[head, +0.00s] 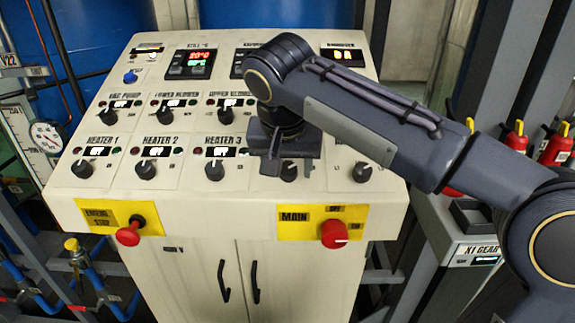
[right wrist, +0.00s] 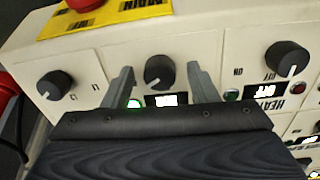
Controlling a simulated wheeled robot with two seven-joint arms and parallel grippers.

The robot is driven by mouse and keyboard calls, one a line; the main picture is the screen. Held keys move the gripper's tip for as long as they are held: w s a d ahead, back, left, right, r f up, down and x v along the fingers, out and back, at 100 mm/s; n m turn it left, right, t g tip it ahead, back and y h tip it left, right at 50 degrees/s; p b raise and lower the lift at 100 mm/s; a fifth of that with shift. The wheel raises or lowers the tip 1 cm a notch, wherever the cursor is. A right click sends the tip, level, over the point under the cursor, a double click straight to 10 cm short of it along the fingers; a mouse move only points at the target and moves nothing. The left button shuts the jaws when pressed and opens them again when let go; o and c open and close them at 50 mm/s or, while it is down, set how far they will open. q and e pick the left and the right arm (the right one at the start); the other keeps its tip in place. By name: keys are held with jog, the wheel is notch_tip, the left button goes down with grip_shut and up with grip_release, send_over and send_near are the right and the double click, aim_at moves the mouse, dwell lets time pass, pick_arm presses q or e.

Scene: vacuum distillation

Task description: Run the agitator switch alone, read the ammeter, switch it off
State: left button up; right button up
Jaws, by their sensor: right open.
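The control panel (head: 225,130) stands in front of me with several rotary switches. My right gripper (head: 286,167) is over the lower row, right of the HEATER 3 switch (head: 215,170). In the right wrist view the open fingers (right wrist: 159,80) stand either side of a black knob (right wrist: 158,68), without visible contact. A green lamp (right wrist: 135,104) beside this knob is lit, and its small display (right wrist: 166,99) glows but is unreadable. The knob's name is hidden. A display with orange digits (head: 343,55), probably the ammeter, is at the panel's top right; its digits are too small to read surely.
A knob marked L1 (right wrist: 55,86) is beside the gripped-around one; HEATER 3 (right wrist: 287,59) is on the other side, showing OFF. The red MAIN switch (head: 335,234) and red emergency stop (head: 129,235) protrude from the panel's front. My right forearm crosses the panel's right side.

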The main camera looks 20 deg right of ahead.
jog(key=c, duration=1)
jog(key=shift+o, duration=0.2)
jog(key=shift+r, duration=0.1)
jog(key=shift+r+n+p, duration=0.1)
jog(key=shift+n+p, duration=0.75)
jog(key=shift+n, duration=0.25)
jog(key=n+p, duration=0.1)
jog(key=n, duration=0.1)
jog(key=shift+n+p, duration=0.3)
jog(key=n+p, duration=0.2)
jog(key=n, duration=0.2)
jog(key=shift+t, duration=0.3)
jog(key=shift+n+p, duration=0.65)
jog(key=shift+n, duration=0.75)
